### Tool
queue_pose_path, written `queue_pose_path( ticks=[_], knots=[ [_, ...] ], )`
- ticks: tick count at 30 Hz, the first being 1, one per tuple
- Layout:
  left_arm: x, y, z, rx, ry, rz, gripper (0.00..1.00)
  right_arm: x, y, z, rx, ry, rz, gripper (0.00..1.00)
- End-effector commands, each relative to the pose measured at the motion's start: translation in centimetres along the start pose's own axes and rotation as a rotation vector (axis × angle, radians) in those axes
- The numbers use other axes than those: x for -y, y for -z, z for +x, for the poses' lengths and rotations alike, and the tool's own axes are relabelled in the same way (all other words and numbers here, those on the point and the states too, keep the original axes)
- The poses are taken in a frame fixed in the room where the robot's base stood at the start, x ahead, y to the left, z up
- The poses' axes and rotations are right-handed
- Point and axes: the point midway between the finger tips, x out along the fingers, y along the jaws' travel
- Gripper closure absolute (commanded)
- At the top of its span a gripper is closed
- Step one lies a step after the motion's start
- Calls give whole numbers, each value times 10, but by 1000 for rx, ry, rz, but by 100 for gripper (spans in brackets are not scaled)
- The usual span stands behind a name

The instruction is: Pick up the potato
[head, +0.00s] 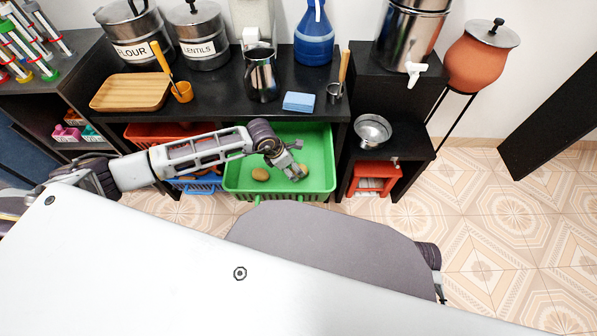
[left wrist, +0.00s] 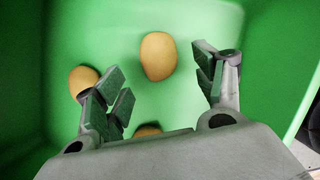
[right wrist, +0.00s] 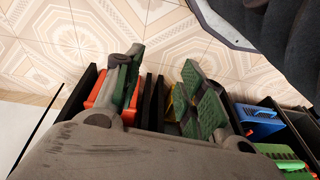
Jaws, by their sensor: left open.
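Several tan potatoes lie in the green bin (head: 324,138) below the black counter. In the head view one potato (head: 261,174) is left of my left gripper (head: 292,172); another (head: 303,169) is partly hidden by its fingers. In the left wrist view one potato (left wrist: 158,56) lies between and beyond the open fingers of my left gripper (left wrist: 162,82). A second (left wrist: 82,80) is partly behind the left finger, and a third (left wrist: 148,130) is mostly hidden by the gripper body. My left gripper holds nothing. My right gripper (right wrist: 165,88) is open and empty, away from the bin.
The counter (head: 215,108) above holds canisters, a wooden board (head: 130,92), a steel pitcher (head: 262,75) and a blue sponge (head: 299,102). Orange (head: 165,132) and blue bins sit left of the green bin. A metal bowl (head: 373,131) is to its right. Tiled floor is open at right.

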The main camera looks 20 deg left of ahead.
Motion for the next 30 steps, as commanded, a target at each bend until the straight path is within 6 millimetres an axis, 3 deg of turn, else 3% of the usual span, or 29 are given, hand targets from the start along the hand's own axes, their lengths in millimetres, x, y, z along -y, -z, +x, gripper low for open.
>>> queue_pose_path(
  ticks=[8, 18, 30],
  knots=[
    [0, -2, 16, 0, 0, 0, 31, 0, 2, 2, -6, 1, -1, 60],
    [0, -4, 49, 1, 1, 0, 31, 3, 13, -19, -50, 8, -4, 60],
    [0, -5, 51, 1, 1, 0, 31, 5, 4, -19, -37, 12, -4, 60]
  ],
)
